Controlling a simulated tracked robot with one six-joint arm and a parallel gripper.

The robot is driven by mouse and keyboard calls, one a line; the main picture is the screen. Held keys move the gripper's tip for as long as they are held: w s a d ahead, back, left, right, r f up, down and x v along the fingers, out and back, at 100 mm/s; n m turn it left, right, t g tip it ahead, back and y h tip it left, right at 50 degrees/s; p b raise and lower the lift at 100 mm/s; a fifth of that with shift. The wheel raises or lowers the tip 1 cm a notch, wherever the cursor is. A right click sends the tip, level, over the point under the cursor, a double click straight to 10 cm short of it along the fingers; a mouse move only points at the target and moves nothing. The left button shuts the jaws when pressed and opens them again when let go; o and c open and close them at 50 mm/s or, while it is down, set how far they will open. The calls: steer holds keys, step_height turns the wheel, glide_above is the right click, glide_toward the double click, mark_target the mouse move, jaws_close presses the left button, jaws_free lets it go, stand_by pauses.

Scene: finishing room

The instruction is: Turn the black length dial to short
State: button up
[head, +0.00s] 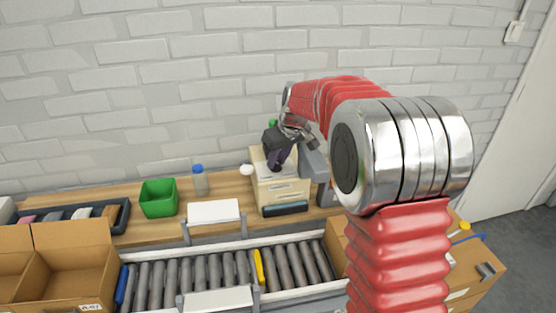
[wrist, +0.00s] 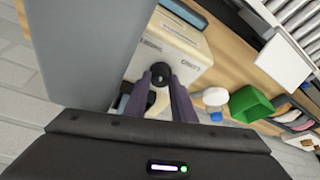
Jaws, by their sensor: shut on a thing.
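The black length dial (wrist: 160,72) sits on the face of a cream machine (wrist: 185,40) in the wrist view. My gripper (wrist: 161,80) has its two dark purple fingers on either side of the dial and is shut on it. The dial's pointer direction cannot be told, and the small printed labels beside it are too blurred to read. In the head view my gripper (head: 274,168) reaches down onto the top of the cream machine (head: 264,188), and the dial is hidden behind the fingers there.
A grey upright (head: 313,160) stands close at the machine's right. A green bin (head: 158,198), a blue-capped bottle (head: 200,182) and a white round object (head: 246,170) are to the left on the wooden bench. A roller conveyor (head: 200,278) runs in front, with an open cardboard box (head: 75,250) at left.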

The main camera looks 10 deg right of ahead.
steer(key=shift+d+n+y, duration=0.1)
steer(key=shift+n+y, duration=0.2)
steer(key=shift+n, duration=0.5)
steer(key=o, duration=1)
steer(key=shift+d+r, duration=0.1)
steer(key=shift+r, duration=0.05)
steer(key=shift+r, duration=0.2)
steer(key=shift+v, duration=3.6)
